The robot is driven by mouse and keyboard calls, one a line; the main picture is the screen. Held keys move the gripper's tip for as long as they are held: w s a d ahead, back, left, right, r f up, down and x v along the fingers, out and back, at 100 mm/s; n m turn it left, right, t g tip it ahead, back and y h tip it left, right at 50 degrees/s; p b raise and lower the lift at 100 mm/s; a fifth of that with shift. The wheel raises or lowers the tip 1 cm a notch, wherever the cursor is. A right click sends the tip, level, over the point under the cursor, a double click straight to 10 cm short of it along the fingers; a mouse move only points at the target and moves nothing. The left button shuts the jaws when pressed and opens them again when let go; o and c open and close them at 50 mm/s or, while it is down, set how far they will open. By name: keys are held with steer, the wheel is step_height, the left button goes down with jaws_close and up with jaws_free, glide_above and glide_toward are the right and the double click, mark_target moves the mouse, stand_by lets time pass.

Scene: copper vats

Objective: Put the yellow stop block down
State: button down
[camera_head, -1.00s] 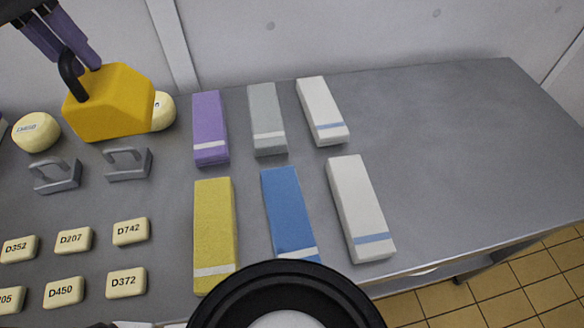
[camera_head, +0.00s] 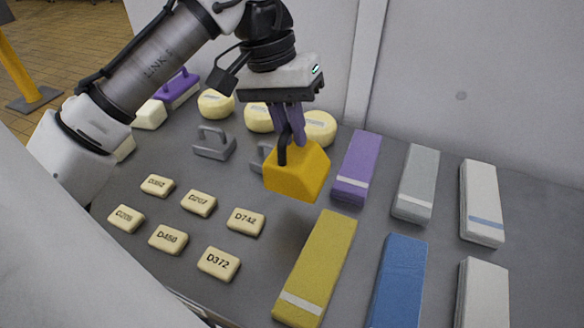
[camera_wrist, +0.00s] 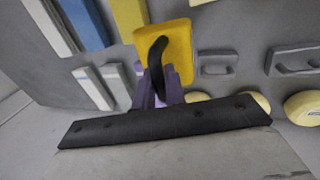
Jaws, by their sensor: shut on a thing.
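The yellow stop block (camera_head: 296,172) is a chunky yellow body with a black loop handle on top. My gripper (camera_head: 290,142) has purple fingers shut on that black handle, and the block hangs from it. In the head view the block is in front of the round cream pieces and left of the purple bar. In the wrist view the yellow block (camera_wrist: 178,40) fills the top middle, with the fingers (camera_wrist: 158,82) at its black handle. The block appears to be above the grey table (camera_head: 150,250); the exact height is hard to tell.
Grey handled pieces (camera_head: 213,143) stand left of the block, one partly hidden behind it. Cream labelled blocks (camera_head: 219,262) lie at front left. Purple (camera_head: 358,167), yellow-green (camera_head: 318,265), blue (camera_head: 398,280), grey and white bars lie to the right. A wall stands behind.

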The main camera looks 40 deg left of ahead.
mark_target(290, 165)
steer(key=shift+f+b, duration=0.3)
steer(key=shift+f, duration=3.55)
steer(key=c, duration=1.9)
jaws_free()
steer(key=shift+f, duration=0.15)
steer(key=o, duration=0.4)
steer(key=shift+o, duration=0.2)
